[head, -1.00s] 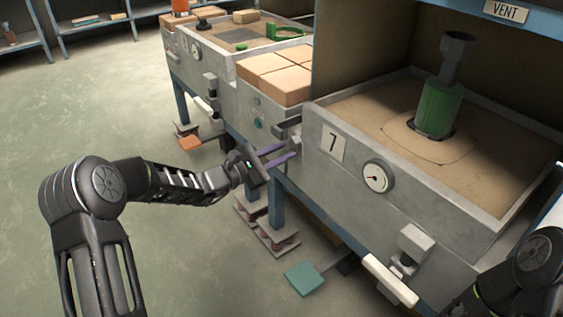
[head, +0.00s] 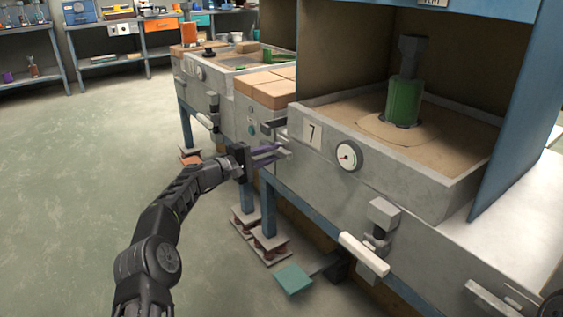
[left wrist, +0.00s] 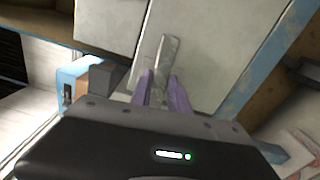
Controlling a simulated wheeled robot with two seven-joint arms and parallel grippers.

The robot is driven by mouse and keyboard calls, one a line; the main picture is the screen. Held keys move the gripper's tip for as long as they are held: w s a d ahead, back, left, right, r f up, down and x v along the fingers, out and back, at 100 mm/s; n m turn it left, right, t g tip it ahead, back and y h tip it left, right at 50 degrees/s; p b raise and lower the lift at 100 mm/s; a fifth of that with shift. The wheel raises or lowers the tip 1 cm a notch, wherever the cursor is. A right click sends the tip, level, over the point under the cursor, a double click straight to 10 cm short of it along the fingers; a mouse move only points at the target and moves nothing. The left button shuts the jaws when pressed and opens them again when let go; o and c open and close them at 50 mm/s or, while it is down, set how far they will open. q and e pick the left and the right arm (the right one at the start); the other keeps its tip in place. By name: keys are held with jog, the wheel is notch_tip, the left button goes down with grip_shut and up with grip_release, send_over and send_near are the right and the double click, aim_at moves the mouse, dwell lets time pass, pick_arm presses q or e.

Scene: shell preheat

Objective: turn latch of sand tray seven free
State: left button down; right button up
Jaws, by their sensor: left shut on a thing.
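Sand tray seven (head: 400,182) is a grey box of sand at the right, marked by a "7" plate (head: 312,135). A green cylinder (head: 403,101) with a dark top stands in its sand. My left gripper (head: 277,152) is at the tray's left front corner, its purple fingers reaching toward the front wall. In the left wrist view the fingers (left wrist: 161,88) are closed on a grey metal latch lever (left wrist: 168,48), whose upper end shows beyond them. How far the latch is turned I cannot tell.
A round gauge (head: 348,156) and a white-handled lever (head: 364,253) are on the tray's front. A green pedal (head: 293,279) sticks out below. Another tray with tan blocks (head: 270,88) stands to the left. The floor at left is clear.

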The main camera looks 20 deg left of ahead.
pick_arm(q)
jog(key=shift+f+m+b, duration=0.25)
jog(key=shift+m+b, duration=0.15)
jog(key=shift+m, duration=0.3)
pick_arm(e)
jog(key=shift+w+d+f, duration=0.1)
jog(key=shift+d+f, duration=0.25)
jog(key=shift+f, duration=0.15)
pick_arm(q)
jog(key=c, duration=1.2)
grip_release()
jog(key=shift+r, duration=0.1)
jog(key=shift+c, duration=0.2)
jog(key=shift+s+a, duration=0.35)
jog(key=shift+a, duration=0.05)
jog(key=p+v, duration=0.1)
jog(key=v, duration=0.5)
jog(key=shift+s+p, duration=0.35)
jog(key=shift+p, duration=0.05)
pick_arm(e)
jog(key=shift+r, duration=0.75)
pick_arm(q)
jog(key=shift+a, duration=0.15)
